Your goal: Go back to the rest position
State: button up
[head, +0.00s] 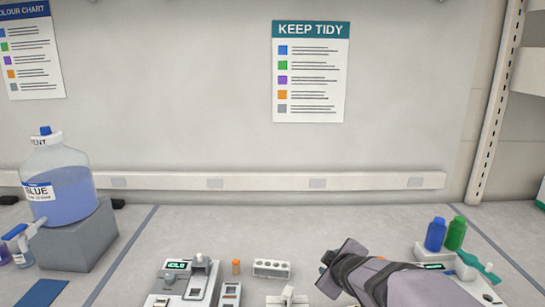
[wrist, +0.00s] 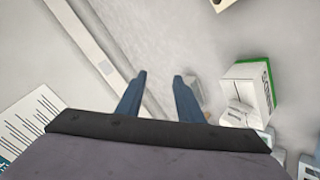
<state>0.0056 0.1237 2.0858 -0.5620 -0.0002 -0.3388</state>
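My arm reaches in from the lower right of the head view, and its dark wrist (head: 350,272) is above the bench. The fingers are not clearly visible there. In the wrist view my gripper (wrist: 160,76) shows two blue fingers, spread apart with nothing between them. Pale wall and bench surface lie beyond the fingertips. No rest position marker is visible.
A blue-liquid bottle (head: 65,185) stands on a grey block (head: 78,240) at left. An orange-capped vial (head: 236,267) and a white rack (head: 272,268) stand near the front.

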jog(key=s+f+g, duration=0.2)
jog(key=s, duration=0.5)
jog(key=s+f+n+g+p, duration=0.1)
jog(key=s+f+g, duration=0.1)
jog(key=s, duration=0.5)
jog(key=s+a+f+n+g+p, duration=0.1)
jog(key=s+f+g, duration=0.1)
jog(key=s, duration=0.6)
jog(key=shift+f+g, duration=0.4)
jog(key=s+f+m+g+b, duration=0.2)
jog(key=s+f+g+b, duration=0.55)
jog(key=s+f, duration=0.6)
jog(key=w+f+m+t+b, duration=0.4)
jog(key=m+b, duration=0.1)
jog(key=m, duration=0.5)
notch_tip(320, 180, up, 28)
jog(key=p, duration=2.7)
jog(key=shift+d+f, duration=0.15)
jog(key=shift+d, duration=0.2)
